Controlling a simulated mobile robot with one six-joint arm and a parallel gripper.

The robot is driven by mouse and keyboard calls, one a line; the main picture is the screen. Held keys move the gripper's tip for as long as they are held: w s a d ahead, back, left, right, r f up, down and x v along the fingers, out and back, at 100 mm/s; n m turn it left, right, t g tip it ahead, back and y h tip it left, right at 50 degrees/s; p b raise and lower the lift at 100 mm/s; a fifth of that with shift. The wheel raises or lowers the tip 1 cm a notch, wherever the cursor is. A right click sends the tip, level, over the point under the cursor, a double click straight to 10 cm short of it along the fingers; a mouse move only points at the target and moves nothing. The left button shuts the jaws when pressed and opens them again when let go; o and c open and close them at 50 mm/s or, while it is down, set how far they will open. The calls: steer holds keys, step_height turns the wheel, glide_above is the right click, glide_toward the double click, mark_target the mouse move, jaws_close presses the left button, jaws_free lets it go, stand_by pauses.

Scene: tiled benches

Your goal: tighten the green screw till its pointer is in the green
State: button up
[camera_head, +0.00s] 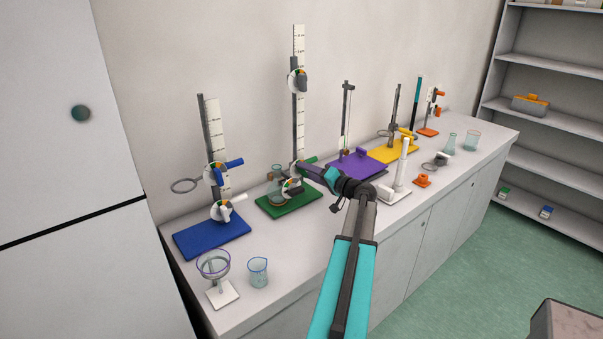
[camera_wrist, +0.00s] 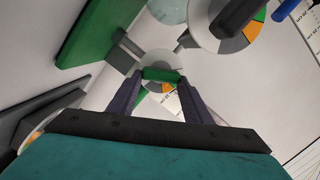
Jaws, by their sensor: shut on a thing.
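The green screw (camera_wrist: 161,75) shows in the wrist view as a green bar handle across a pale round dial. The two fingers of my gripper (camera_wrist: 160,82) are closed on its ends. In the head view my gripper (camera_head: 307,167) reaches the stand with the green base (camera_head: 290,204), and a bit of the green screw (camera_head: 309,160) shows just above it. The dial there has coloured sectors. The gripper and screw hide part of it, and I cannot tell where its pointer stands.
A second dial (camera_wrist: 238,30) sits close by in the wrist view. Left is a stand with a blue base (camera_head: 212,238); right is one with a purple base (camera_head: 360,164). A beaker (camera_head: 258,272) and a white-footed funnel holder (camera_head: 222,294) stand at the front left.

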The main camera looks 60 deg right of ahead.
steer(key=shift+f+m+t, duration=0.15)
steer(key=shift+m+t, duration=0.15)
steer(key=shift+m, duration=0.9)
steer(key=shift+d+f+m+p, duration=0.1)
steer(key=shift+m+p, duration=0.2)
steer(key=shift+m, duration=0.9)
steer(key=o, duration=1.3)
steer(key=shift+c, duration=0.2)
steer(key=shift+s, duration=0.15)
steer(key=s+a+b, duration=0.2)
steer(key=s+b, duration=0.2)
steer(key=s, duration=0.9)
steer(key=shift+s+a, duration=0.2)
steer(key=shift+s, duration=0.05)
steer(key=shift+s, duration=0.1)
